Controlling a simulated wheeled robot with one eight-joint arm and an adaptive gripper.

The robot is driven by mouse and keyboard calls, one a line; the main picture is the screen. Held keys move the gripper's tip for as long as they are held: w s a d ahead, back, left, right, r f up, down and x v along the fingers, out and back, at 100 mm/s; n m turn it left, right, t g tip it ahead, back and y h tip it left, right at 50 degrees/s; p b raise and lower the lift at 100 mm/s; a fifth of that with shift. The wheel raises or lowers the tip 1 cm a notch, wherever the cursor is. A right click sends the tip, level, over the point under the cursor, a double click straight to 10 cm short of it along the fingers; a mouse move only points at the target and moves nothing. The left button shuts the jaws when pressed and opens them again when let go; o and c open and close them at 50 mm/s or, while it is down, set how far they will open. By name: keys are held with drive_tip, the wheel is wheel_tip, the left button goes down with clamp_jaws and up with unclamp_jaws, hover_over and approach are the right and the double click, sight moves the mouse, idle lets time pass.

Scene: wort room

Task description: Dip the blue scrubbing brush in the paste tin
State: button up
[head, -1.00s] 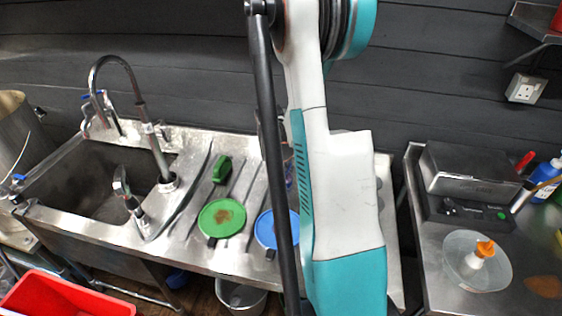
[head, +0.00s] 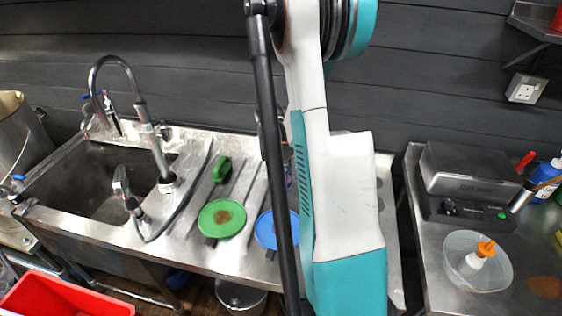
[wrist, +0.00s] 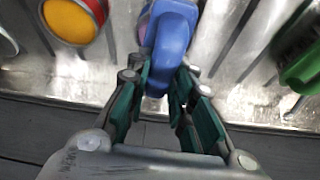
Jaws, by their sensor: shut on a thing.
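The blue scrubbing brush (wrist: 172,38) is in the wrist view, at the top middle. My gripper (wrist: 164,82) has its two green-padded fingers on either side of the brush's handle and is shut on it. A round red-rimmed tin with yellow filling (wrist: 74,20) lies to the left of the brush, apart from it, cut by the top edge. I cannot tell whether the brush touches the metal surface below. In the head view my arm hides the gripper, the tin and nearly all of the brush.
A green brush (head: 222,168) stands on the metal drainer, behind a green disc (head: 221,218) and a blue disc (head: 266,230). A sink with a tall tap (head: 130,95) is at the left. A right-hand counter holds a glass bowl (head: 463,277) and a grey appliance (head: 472,172).

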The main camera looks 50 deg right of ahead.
drive_tip(key=shift+r+p, duration=2.1)
drive_tip(key=shift+r, duration=1.4)
